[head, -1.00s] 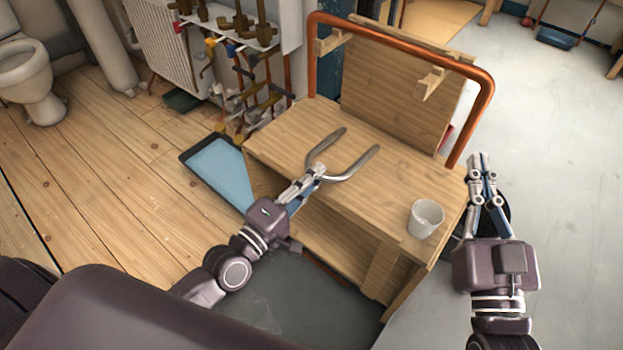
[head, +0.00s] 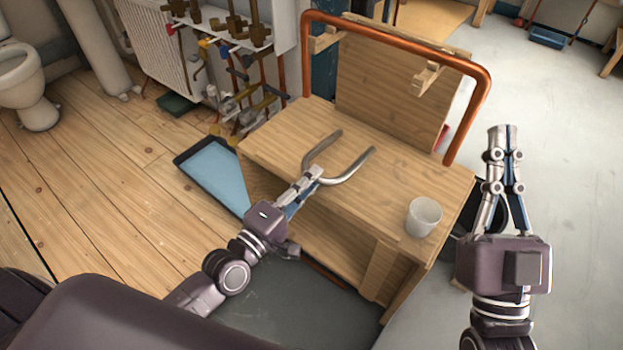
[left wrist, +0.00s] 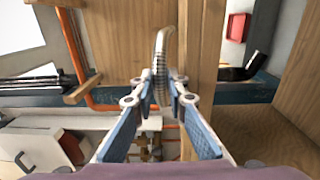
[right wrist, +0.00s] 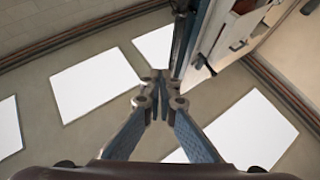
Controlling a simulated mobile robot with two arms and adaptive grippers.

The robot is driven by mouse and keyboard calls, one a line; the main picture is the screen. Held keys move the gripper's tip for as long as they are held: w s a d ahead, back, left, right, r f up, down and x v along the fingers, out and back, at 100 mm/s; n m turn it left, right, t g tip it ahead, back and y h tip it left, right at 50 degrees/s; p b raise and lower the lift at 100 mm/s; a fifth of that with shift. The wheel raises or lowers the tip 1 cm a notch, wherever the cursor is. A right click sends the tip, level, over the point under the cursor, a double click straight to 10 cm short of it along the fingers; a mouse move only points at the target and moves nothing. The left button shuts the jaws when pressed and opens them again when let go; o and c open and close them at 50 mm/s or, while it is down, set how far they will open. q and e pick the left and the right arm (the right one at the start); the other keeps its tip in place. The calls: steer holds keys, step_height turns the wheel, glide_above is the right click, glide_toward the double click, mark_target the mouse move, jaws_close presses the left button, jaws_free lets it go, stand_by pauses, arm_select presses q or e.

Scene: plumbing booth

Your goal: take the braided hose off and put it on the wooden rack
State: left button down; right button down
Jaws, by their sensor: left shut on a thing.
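The braided hose (head: 352,168) is a grey U-shaped piece above the wooden bench top. My left gripper (head: 314,174) is shut on it at its bend, and its two ends point away from me. In the left wrist view the hose (left wrist: 161,45) rises from between the fingertips (left wrist: 158,82). My right gripper (head: 503,132) is raised at the right with its fingertips together and nothing visible between them. A wooden back panel with peg-like brackets (head: 428,77) stands behind the bench top; I cannot tell whether this is the rack.
A copper pipe (head: 395,45) arches over the bench (head: 300,130). A white cup (head: 423,216) stands at its front right. A blue tray (head: 212,168) lies on the floor to the left. Valves and pipes (head: 240,85) are on the wall behind. The middle of the bench top is clear.

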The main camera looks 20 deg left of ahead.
arm_select(q)
steer(key=shift+s+d+f+b, duration=0.15)
steer(key=shift+f+b, duration=0.1)
steer(key=shift+f, duration=0.3)
steer(key=shift+s+f+b, duration=0.1)
steer(key=shift+f+b, duration=0.15)
steer(key=shift+f, duration=0.3)
arm_select(e)
steer(key=shift+s+d+r+t+y, duration=0.15)
steer(key=shift+s+r+t+y, duration=0.2)
steer(key=shift+s+r+t, duration=0.55)
steer(key=shift+s+d+r+t+y, duration=0.15)
steer(key=shift+s+r+t+y, duration=0.3)
steer(key=shift+s+r, duration=0.7)
steer(key=shift+f, duration=0.1)
arm_select(q)
steer(key=c, duration=1.8)
jaws_free()
steer(key=shift+f, duration=0.1)
steer(key=shift+w, duration=0.2)
arm_select(e)
steer(key=shift+w, duration=0.15)
arm_select(q)
steer(key=shift+r, duration=0.4)
steer(key=shift+o, duration=0.4)
